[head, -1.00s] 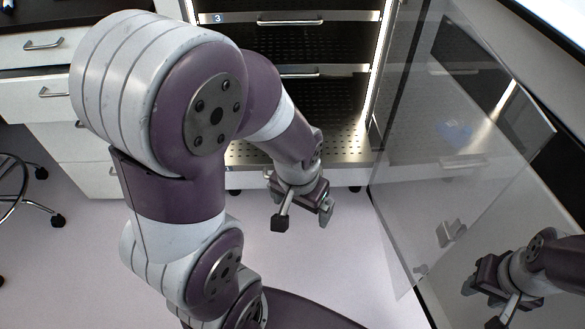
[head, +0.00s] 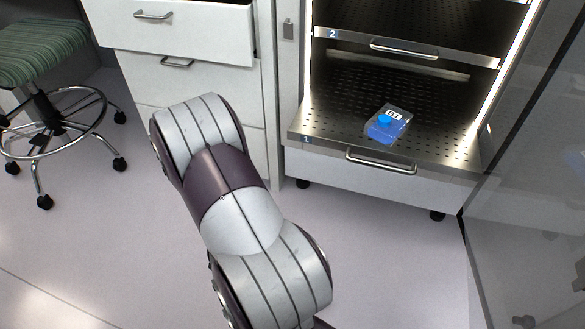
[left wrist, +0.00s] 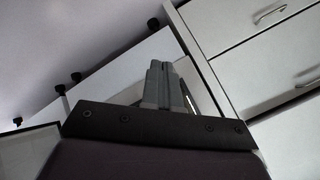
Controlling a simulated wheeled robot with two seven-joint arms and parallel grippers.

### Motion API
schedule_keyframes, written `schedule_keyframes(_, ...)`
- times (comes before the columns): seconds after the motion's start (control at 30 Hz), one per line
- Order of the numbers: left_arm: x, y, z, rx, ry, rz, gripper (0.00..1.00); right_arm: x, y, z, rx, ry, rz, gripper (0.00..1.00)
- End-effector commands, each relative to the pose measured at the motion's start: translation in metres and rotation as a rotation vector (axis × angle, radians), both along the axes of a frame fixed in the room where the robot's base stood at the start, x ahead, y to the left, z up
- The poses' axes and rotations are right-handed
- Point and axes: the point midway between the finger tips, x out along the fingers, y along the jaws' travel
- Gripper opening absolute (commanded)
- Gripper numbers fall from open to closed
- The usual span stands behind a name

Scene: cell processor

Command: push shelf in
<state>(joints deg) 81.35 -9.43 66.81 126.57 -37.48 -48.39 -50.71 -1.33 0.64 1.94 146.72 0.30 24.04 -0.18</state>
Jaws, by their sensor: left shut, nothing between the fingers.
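The shelf labelled 1 (head: 304,126) is a perforated metal tray with a bar handle on its front, low in the cabinet in the head view. It sticks out further than the shelf labelled 2 (head: 345,38) above it. A clear flask with a blue cap (head: 386,125) and a white label lies on shelf 1. My left gripper (left wrist: 166,68) shows in the left wrist view, its fingers together and empty. The head view shows only my left arm's upper links, left of the shelf. My right gripper is not in view.
A transparent door (head: 530,160) stands open at the right of the cabinet. White drawers (head: 195,85) are at the left, the top one pulled out. A green stool (head: 40,50) on wheels stands at far left. The floor before the shelf is clear.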

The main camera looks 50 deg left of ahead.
Motion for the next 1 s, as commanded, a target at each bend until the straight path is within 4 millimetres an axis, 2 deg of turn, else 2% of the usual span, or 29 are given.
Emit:
schedule_keyframes(0.03,0.008,0.001,-0.003,0.153,-0.055,-0.095,0.00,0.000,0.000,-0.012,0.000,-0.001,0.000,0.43)
schedule_keyframes(0.07,0.017,0.000,0.008,0.263,-0.089,-0.165,0.00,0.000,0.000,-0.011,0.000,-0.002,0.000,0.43)
schedule_keyframes(0.13,0.038,-0.007,0.042,0.506,-0.160,-0.310,0.00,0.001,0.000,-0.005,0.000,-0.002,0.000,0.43)
schedule_keyframes(0.2,0.050,-0.009,0.074,0.736,-0.205,-0.394,0.00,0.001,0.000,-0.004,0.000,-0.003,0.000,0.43)
schedule_keyframes(0.3,0.055,-0.009,0.105,0.959,-0.212,-0.436,0.00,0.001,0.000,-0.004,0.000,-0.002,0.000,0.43)
schedule_keyframes(0.47,0.063,-0.003,0.107,1.023,-0.179,-0.457,0.00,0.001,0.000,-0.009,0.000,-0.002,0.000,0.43)
schedule_keyframes(1.0,0.155,0.053,0.104,1.018,-0.182,-0.452,0.00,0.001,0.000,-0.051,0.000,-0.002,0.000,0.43)
